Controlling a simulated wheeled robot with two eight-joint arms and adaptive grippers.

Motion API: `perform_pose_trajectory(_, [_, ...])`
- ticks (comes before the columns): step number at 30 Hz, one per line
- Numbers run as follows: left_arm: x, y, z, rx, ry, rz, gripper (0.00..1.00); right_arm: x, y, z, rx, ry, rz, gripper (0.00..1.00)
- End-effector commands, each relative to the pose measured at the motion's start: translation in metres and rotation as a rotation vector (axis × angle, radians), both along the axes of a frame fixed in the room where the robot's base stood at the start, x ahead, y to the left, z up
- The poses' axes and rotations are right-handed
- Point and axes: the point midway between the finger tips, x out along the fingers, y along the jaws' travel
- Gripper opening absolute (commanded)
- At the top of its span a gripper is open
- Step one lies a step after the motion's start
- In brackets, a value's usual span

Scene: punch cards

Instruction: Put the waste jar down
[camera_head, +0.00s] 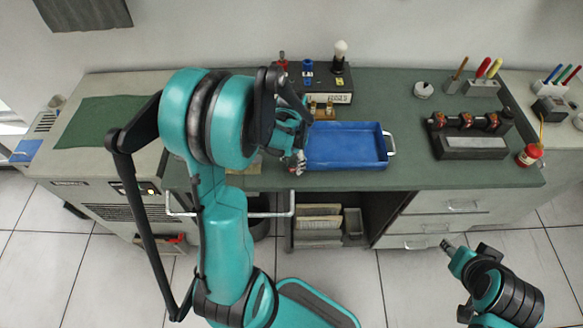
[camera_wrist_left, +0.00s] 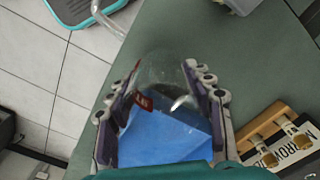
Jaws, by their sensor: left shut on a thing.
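The waste jar (camera_wrist_left: 165,72) is a clear glass-like vessel with a small red label, between the two fingers of my left gripper (camera_wrist_left: 162,108) in the left wrist view. The fingers are shut on its sides. A blue patch shows between the fingers; I cannot tell if it is inside the jar or seen through it. In the head view my left gripper (camera_head: 297,160) is over the bench at the left end of the blue tray (camera_head: 345,128), and the jar is mostly hidden. My right gripper (camera_head: 449,247) is over the floor, in front of the bench; its fingers are unclear.
The green bench top (camera_head: 405,178) has free room right of the tray. A sign box (camera_head: 335,98) with pegs stands behind it. At right are a black rack (camera_head: 468,122), a red jar (camera_head: 530,155) and a pen holder (camera_head: 482,88). A white rail (camera_head: 270,214) runs along the front.

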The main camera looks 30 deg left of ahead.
Motion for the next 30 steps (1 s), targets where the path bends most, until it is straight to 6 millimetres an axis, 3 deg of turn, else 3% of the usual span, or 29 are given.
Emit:
perform_pose_trajectory(1, [-0.003,0.002,-0.014,0.0,0.0,0.001,0.18,0.0,0.0,-0.012,0.0,0.0,0.0,0.4])
perform_pose_trajectory(4, [-0.007,0.005,-0.027,0.0,0.0,0.002,0.18,0.0,0.0,-0.02,0.0,0.0,0.0,0.4])
perform_pose_trajectory(16, [-0.008,0.005,-0.03,0.0,0.0,0.001,0.18,0.0,0.0,-0.023,0.0,0.0,0.0,0.4])
perform_pose_trajectory(17, [-0.008,0.005,-0.029,0.0,0.0,0.001,0.6,0.0,0.0,-0.022,0.0,0.0,0.0,0.4])
perform_pose_trajectory(18, [-0.008,0.005,-0.028,0.0,0.0,0.001,0.7,0.0,0.0,-0.021,0.0,0.0,0.0,0.4])
perform_pose_trajectory(30, [-0.008,0.005,-0.024,0.0,0.0,0.001,0.73,0.0,0.0,-0.017,0.0,0.0,0.0,0.4])
